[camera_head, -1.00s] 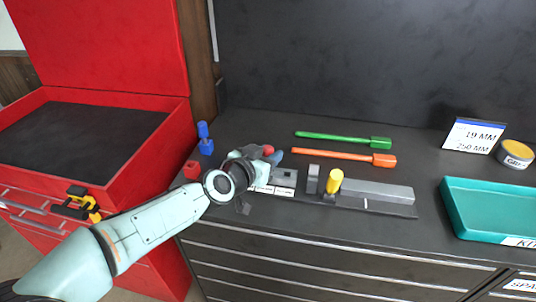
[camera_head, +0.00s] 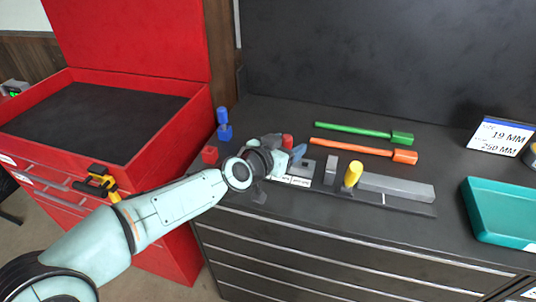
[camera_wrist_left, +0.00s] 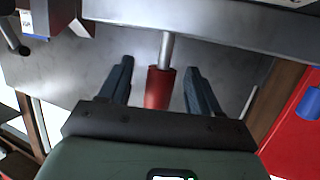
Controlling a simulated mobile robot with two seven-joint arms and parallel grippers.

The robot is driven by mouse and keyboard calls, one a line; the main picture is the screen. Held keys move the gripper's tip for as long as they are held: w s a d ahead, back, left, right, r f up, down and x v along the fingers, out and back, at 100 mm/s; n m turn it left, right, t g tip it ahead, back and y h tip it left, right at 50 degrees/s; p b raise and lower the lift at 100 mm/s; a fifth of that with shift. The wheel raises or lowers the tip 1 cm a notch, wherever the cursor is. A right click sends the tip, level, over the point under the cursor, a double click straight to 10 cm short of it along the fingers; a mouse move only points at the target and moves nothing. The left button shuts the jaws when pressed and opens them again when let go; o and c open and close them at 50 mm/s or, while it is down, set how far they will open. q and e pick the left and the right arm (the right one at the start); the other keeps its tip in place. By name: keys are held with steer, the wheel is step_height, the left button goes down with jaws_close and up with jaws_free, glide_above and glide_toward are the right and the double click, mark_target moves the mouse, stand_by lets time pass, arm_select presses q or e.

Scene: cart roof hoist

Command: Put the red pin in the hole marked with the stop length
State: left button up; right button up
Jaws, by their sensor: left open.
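The red pin (camera_head: 287,141) shows its red top just beyond my left gripper (camera_head: 277,150) in the head view. In the left wrist view the pin's red handle (camera_wrist_left: 158,88) and grey shaft lie between the two fingers of the left gripper (camera_wrist_left: 159,68), which is open with gaps on both sides. The shaft meets the edge of a grey plate; I cannot tell whether it sits in a hole. The stop fixture (camera_head: 400,203) has white labels (camera_head: 292,181) beside the gripper, too small to read. A card (camera_head: 500,137) reads 19 MM and 250 MM. My right gripper is not visible.
A yellow handle (camera_head: 353,173) and a grey bar (camera_head: 395,187) stand on the fixture. Green (camera_head: 360,132) and orange (camera_head: 360,147) tools lie behind. A teal tray (camera_head: 500,215) is at right. A red tool chest (camera_head: 90,120) and blue object (camera_head: 224,125) are at left.

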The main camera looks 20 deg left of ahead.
arm_select(q)
steer(key=v, duration=1.3)
steer(key=shift+s, duration=0.2)
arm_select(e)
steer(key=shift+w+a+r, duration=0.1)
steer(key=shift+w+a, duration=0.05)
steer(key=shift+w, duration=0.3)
arm_select(q)
steer(key=shift+a, duration=0.1)
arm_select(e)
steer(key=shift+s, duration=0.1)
